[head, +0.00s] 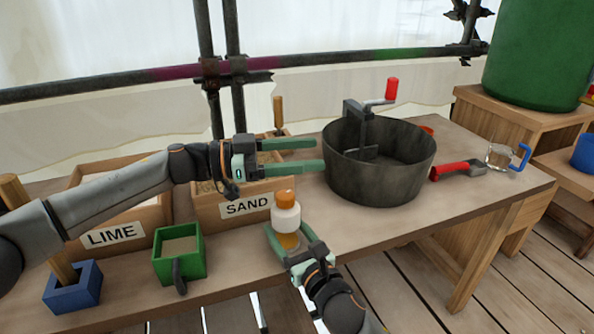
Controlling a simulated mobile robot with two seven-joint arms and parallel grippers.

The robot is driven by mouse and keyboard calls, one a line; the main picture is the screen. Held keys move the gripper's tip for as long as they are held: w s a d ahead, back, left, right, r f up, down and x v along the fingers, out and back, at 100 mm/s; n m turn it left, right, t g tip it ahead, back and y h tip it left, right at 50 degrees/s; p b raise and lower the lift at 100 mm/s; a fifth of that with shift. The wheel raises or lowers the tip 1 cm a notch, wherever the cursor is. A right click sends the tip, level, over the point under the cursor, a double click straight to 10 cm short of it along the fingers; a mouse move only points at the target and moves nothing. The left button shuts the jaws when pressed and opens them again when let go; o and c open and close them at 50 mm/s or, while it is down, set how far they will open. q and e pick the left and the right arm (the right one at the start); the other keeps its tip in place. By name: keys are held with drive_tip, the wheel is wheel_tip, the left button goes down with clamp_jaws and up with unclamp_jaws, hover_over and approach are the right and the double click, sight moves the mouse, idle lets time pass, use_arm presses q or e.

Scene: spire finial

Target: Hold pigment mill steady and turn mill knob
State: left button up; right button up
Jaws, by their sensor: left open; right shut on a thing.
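The pigment mill (286,217) has a white body with an amber lower part. Its orange mill knob (286,197) is on top. It stands upright at the front of the table, before the SAND box. My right gripper (288,233) comes from below and is shut on the mill's lower part. My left gripper (321,155) is open and empty, pointing right. It is above and behind the mill in the picture, apart from the knob, with its fingertips close to the left side of the dark pot. The gripper fingers hide part of the mill's base.
A dark pot (375,180) with a red-handled crank (391,89) stands to the right. The SAND box (210,212), LIME box (150,228), green container (180,265) and blue block (72,290) are left. A red-handled tool (452,170) and glass mug (500,157) lie right.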

use_arm(q)
wheel_tip(320, 180, down, 2)
drive_tip(key=s+d+m+t, duration=0.1)
drive_tip(key=d+m, duration=0.1)
drive_tip(key=m, duration=0.1)
drive_tip(key=m+t+y, duration=0.9)
drive_tip(key=m+t, duration=0.4)
drive_tip(key=m, duration=0.8)
approach(285, 200)
drive_tip(key=w, duration=0.3)
drive_tip(key=x, duration=1.1)
drive_tip(key=shift+w+d+f, duration=0.15)
drive_tip(key=shift+d+f, duration=0.25)
drive_tip(key=shift+d, duration=0.1)
